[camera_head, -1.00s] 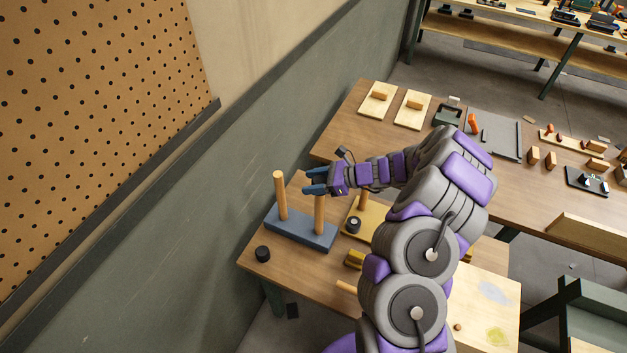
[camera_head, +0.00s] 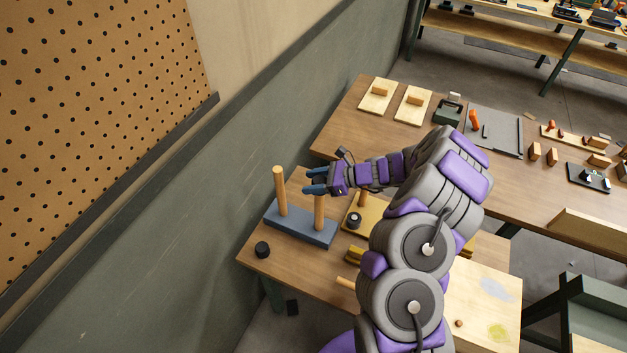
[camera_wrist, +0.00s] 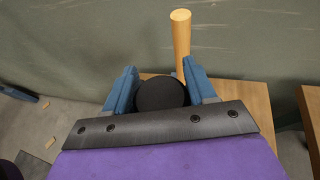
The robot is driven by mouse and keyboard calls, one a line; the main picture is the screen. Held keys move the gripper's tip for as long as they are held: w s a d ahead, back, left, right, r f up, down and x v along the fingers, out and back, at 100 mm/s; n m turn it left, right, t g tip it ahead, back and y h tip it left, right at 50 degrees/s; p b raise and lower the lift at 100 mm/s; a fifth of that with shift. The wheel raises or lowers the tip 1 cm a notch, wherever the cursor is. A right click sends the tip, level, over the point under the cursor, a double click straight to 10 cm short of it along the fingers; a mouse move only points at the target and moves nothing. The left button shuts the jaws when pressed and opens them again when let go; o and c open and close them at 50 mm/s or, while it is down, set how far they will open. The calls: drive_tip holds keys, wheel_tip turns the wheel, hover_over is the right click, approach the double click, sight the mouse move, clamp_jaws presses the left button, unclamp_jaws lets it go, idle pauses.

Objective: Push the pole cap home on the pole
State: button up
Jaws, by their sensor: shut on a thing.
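A blue-grey base (camera_head: 291,228) holds two upright wooden poles. The left pole (camera_head: 280,192) has a bare top; it seems to be the pole standing beyond my gripper in the wrist view (camera_wrist: 181,45). The right pole (camera_head: 319,211) stands directly below my gripper (camera_head: 315,182). In the wrist view my gripper (camera_wrist: 162,88) is shut on a round black pole cap (camera_wrist: 162,94), with a blue finger on each side. The cap is over the right pole's top; whether it is seated on the pole is hidden.
Another black cap (camera_head: 262,249) lies on the table (camera_head: 285,268) at front left. A yellow base (camera_head: 376,216) with a pole and a black round piece stands right of the blue-grey base. The wall (camera_head: 215,220) runs close along the left.

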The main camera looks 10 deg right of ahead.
drive_tip(key=shift+f, duration=0.25)
drive_tip(key=o, duration=1.1)
drive_tip(key=v, duration=1.7)
drive_tip(key=shift+d, duration=0.2)
